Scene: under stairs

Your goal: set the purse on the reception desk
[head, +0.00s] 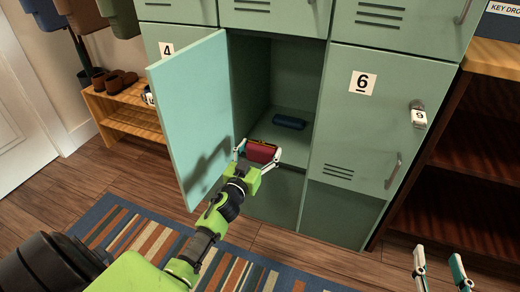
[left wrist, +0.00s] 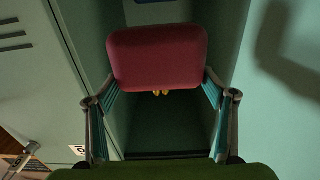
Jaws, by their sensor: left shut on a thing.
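The red purse (head: 262,151) is at the mouth of the open locker compartment, just above its floor. My left gripper (head: 258,150) is shut on it, with one finger on each side. In the left wrist view the purse (left wrist: 157,55) fills the space between the fingertips, and small yellow parts show under its lower edge. My right gripper (head: 438,258) shows at the lower right of the head view, its fingers apart with nothing between them. I cannot tell whether the wooden unit (head: 497,55) at the right edge is the reception desk.
The locker door (head: 190,118) stands open to the left of my left gripper. A dark blue object (head: 289,122) lies deeper in the compartment. Locker 6 (head: 350,135) is closed. A shoe rack (head: 130,115) stands at the left. A striped rug (head: 140,232) covers part of the floor.

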